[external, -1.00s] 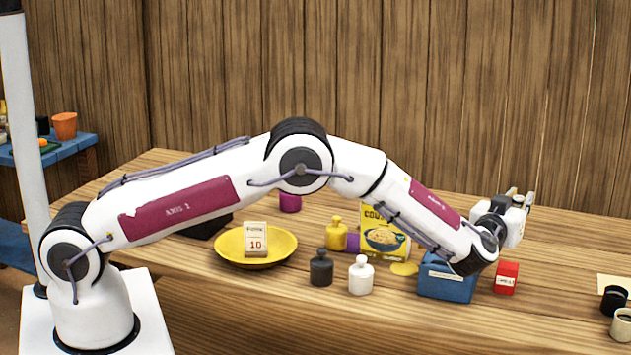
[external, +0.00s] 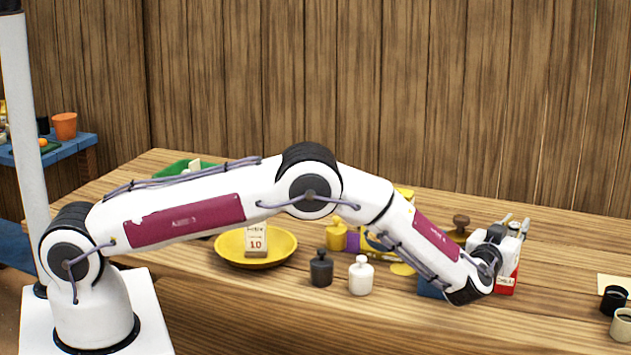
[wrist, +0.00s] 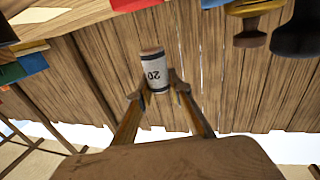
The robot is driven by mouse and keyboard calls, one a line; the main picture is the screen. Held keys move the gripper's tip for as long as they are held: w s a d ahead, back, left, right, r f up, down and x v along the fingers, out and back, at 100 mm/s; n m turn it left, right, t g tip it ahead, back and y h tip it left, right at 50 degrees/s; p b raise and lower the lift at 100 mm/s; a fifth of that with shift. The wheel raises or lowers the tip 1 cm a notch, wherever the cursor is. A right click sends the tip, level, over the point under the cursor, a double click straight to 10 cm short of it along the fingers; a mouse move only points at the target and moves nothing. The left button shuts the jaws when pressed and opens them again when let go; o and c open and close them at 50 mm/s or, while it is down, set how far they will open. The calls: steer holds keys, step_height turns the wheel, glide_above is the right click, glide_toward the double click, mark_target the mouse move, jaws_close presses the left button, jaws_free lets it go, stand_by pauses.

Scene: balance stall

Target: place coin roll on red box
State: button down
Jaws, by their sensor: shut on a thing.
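The coin roll (wrist: 153,72) is a pale cylinder marked 20 with a brownish end, held between both fingertips in the wrist view. My gripper (wrist: 156,90) is shut on it; the external view shows the gripper (external: 516,222) at the right part of the table. The red box (external: 508,283) stands on the table there, partly hidden behind my wrist, with a white label on its front. In the external view the gripper's fingers appear above and behind the box. I cannot tell whether the roll touches it. A red thing (wrist: 135,4) shows at the wrist view's top edge.
A blue box (external: 430,291) is mostly hidden by my forearm. Dark (external: 320,268) and white (external: 360,275) weights stand at the front. A black cup (external: 613,300) stands at far right. Bare table lies behind the gripper.

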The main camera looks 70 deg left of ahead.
steer(key=shift+f, duration=0.15)
steer(key=shift+f, duration=1.85)
steer(key=shift+f, duration=0.1)
steer(key=c, duration=1.8)
jaws_free()
steer(key=shift+f, duration=0.1)
steer(key=shift+c, duration=0.2)
steer(key=shift+v, duration=0.8)
steer(key=v, duration=1)
steer(key=shift+s, duration=0.2)
steer(key=shift+d+r, duration=0.1)
steer(key=shift+r, duration=0.15)
